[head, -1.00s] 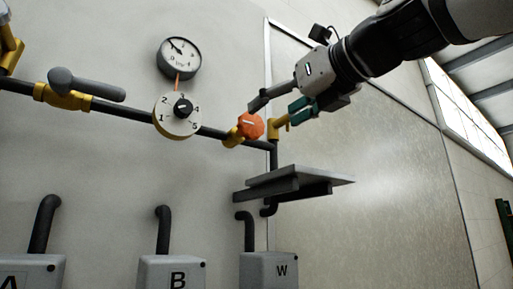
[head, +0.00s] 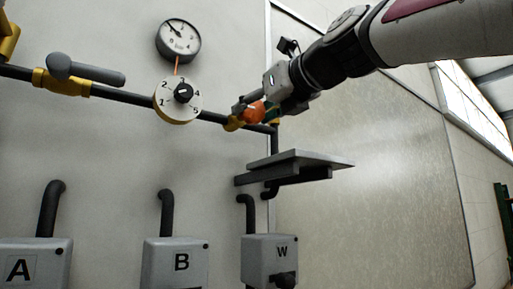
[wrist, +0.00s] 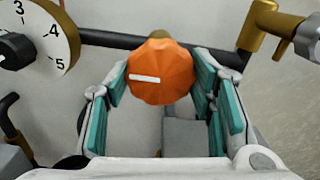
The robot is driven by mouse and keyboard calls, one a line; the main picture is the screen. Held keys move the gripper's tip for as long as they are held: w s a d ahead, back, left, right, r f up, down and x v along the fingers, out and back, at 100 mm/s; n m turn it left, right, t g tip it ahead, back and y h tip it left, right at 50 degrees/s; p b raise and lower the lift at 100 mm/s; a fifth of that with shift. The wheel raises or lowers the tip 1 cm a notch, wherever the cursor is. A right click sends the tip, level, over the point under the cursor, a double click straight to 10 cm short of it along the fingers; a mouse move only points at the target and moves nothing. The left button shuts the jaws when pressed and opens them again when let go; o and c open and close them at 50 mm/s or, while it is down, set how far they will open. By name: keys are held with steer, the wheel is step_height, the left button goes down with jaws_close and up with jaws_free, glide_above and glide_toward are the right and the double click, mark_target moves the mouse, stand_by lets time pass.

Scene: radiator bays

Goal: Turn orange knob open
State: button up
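The orange knob (head: 255,112) sits on a brass valve on the dark pipe. In the wrist view it is a ridged orange disc (wrist: 172,62) with a white bar lying nearly level across its left half. My gripper (wrist: 160,72) reaches in from the right, with one teal-padded finger on each side of the knob. The fingers are spread, with only narrow gaps to the knob's rim. Firm contact does not show. In the head view my gripper (head: 257,110) partly covers the knob.
A numbered dial (head: 178,101) is left of the knob, below a gauge (head: 178,40). A grey-handled brass valve (head: 62,82) is further left. A brass fitting (wrist: 262,25) stands close on the right. A grey shelf (head: 295,165) juts out below. Boxes A, B and W (head: 268,256) line the bottom.

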steer(key=c, duration=0.4)
